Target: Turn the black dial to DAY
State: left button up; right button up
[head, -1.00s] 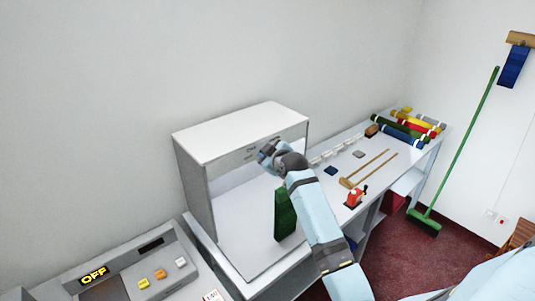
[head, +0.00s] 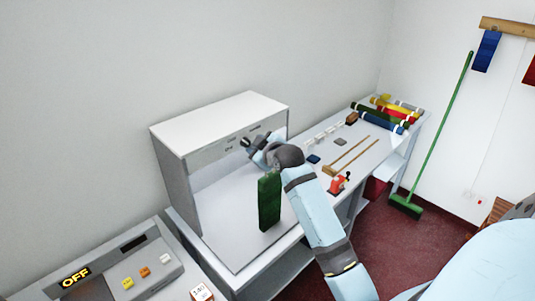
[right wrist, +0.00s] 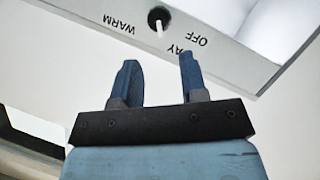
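The black dial (right wrist: 158,17) sits on the light grey front panel of a booth in the right wrist view. Its white pointer aims down the picture, between WARM and OFF, towards a label of which only "AY" shows beside a finger. The dial also shows in the head view (head: 246,142), small, just left of my right gripper (head: 256,148). In the right wrist view my right gripper (right wrist: 157,62) is open. Its two blue fingers are apart with nothing between them, and the dial lies beyond their tips. My left gripper is not in view.
The booth (head: 178,172) stands on a counter, with a green block (head: 269,202) upright at its open front, close to my right arm. A grey console (head: 135,255) reading OFF is at lower left. A red tool (head: 338,184), wooden sticks and coloured rolls lie to the right.

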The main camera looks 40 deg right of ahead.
jog(key=b+v, duration=0.1)
jog(key=v, duration=0.6)
jog(key=shift+s, duration=0.2)
jog(key=s+a+f+g+y, duration=0.1)
jog(key=s+a+f, duration=0.25)
jog(key=f, duration=0.35)
jog(key=s+a+f+y, duration=0.1)
jog(key=s+a+f, duration=0.25)
jog(key=f, duration=0.35)
jog(key=s+a+f+g, duration=0.1)
jog(key=s+a+f, duration=0.1)
jog(key=a+f, duration=0.35)
jog(key=s+a+f+m+y, duration=0.1)
jog(key=s+a+f, duration=0.4)
jog(key=s, duration=0.3)
jog(key=s+a+f+m+g+y, duration=0.1)
jog(key=s+a+f+y, duration=0.1)
jog(key=s+a+f, duration=0.3)
jog(key=s+f, duration=0.2)
jog(key=s, duration=0.1)
jog(key=shift+a+f, duration=0.2)
jog(key=shift+f, duration=0.1)
